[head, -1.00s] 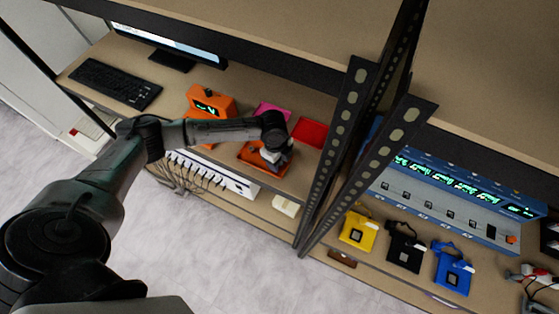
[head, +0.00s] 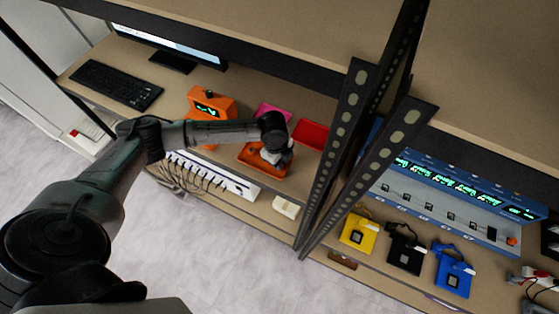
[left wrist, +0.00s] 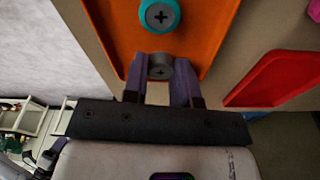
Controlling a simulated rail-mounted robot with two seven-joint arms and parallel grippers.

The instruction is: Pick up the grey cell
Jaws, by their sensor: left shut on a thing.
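The grey cell (left wrist: 161,66) is a small grey disc with a plus mark, seen in the left wrist view between the two fingers of my left gripper (left wrist: 161,80). The gripper is shut on it, at the near end of an orange tray (left wrist: 205,22). I cannot tell whether the cell is clear of the tray floor. In the head view my left gripper (head: 270,157) is over the orange tray (head: 247,156), and its wrist hides the cell. A teal-rimmed cell (left wrist: 160,15) lies farther up the tray. My right gripper is not in view.
A red tray (head: 312,134) is right of the orange one, and a pink tray (head: 273,109) is behind. An orange device (head: 212,104) stands to the left. Black perforated shelf posts (head: 338,150) rise close on the right. The shelf above limits headroom.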

